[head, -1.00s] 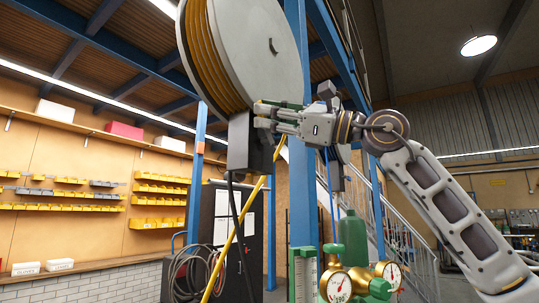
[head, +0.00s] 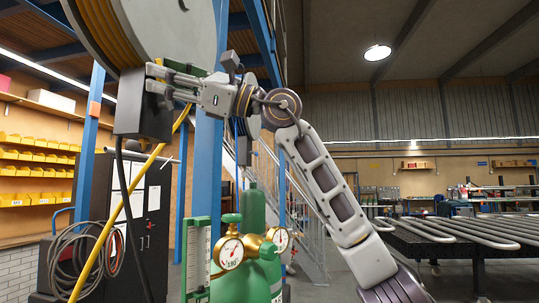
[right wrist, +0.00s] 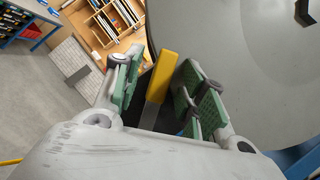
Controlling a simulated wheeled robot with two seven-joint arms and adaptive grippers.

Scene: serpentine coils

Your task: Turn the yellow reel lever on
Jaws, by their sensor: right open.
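The reel (head: 190,30) is a large grey disc with a yellow hose wound on it, at the upper left of the head view. A black box (head: 130,105) is below it. The reel lever (right wrist: 162,68), with a yellow block-shaped end, shows in the right wrist view between the fingers of my right gripper. My right gripper (head: 153,78) is open, its green-padded fingers one on each side of the lever, with a visible gap on both sides. In the head view I cannot make out the lever behind the gripper. My left gripper is not in view.
A blue post (head: 207,150) stands close behind my right gripper. Green gas cylinders (head: 252,225) with brass gauges (head: 230,253) stand below my right arm. A yellow hose (head: 130,198) slants down at the left. A table with grey coils (head: 445,230) is at the right.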

